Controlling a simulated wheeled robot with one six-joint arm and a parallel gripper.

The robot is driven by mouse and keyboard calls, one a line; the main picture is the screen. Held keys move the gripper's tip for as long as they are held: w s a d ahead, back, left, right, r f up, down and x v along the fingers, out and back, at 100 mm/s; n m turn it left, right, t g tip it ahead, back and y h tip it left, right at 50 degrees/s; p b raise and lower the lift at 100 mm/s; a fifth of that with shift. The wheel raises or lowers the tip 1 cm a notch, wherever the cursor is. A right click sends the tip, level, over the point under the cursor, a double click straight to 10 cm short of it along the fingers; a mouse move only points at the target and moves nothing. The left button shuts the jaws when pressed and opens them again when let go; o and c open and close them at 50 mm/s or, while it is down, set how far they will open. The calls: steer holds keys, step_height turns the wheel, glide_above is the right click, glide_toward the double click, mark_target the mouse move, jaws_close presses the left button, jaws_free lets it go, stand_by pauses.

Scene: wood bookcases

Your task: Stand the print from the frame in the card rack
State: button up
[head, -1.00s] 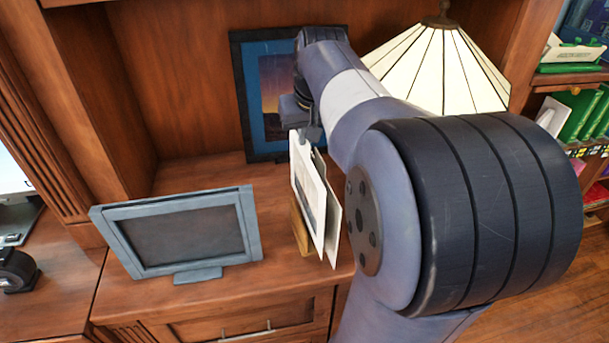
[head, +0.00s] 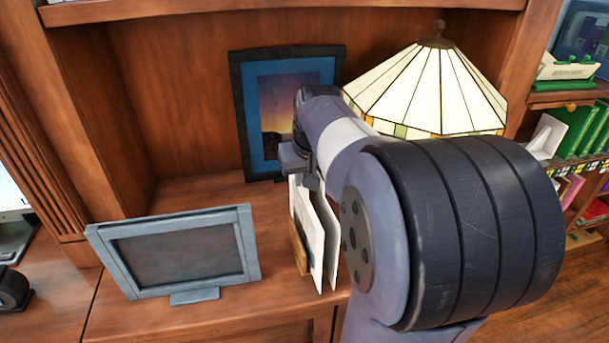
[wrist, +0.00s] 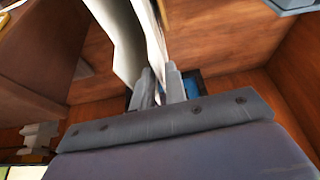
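The frame (head: 178,250) is grey-blue, stands on the desk at left, and shows only a dark, empty-looking panel. The wooden card rack (head: 299,247) stands to its right, mostly hidden behind white sheets. My gripper (head: 311,182) is above the rack, pointing down. In the wrist view my gripper (wrist: 158,85) has its fingers close on either side of a thin white sheet, the print (wrist: 151,38). Another white card (wrist: 116,35) stands beside it, outside the fingers; it also shows in the head view (head: 328,240). Whether the print's lower edge rests in the rack is hidden.
A blue-matted picture in a dark frame (head: 250,120) leans at the back wall. A stained-glass lamp (head: 430,85) stands right of it, close behind my arm. Shelves with green books (head: 575,130) are at far right. The desk between frame and rack is clear.

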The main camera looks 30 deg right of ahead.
steer(key=shift+o, duration=1)
steer(key=shift+r, duration=0.2)
steer(key=d+p+v, duration=0.1)
steer(key=v, duration=1.1)
steer(key=shift+a, duration=0.45)
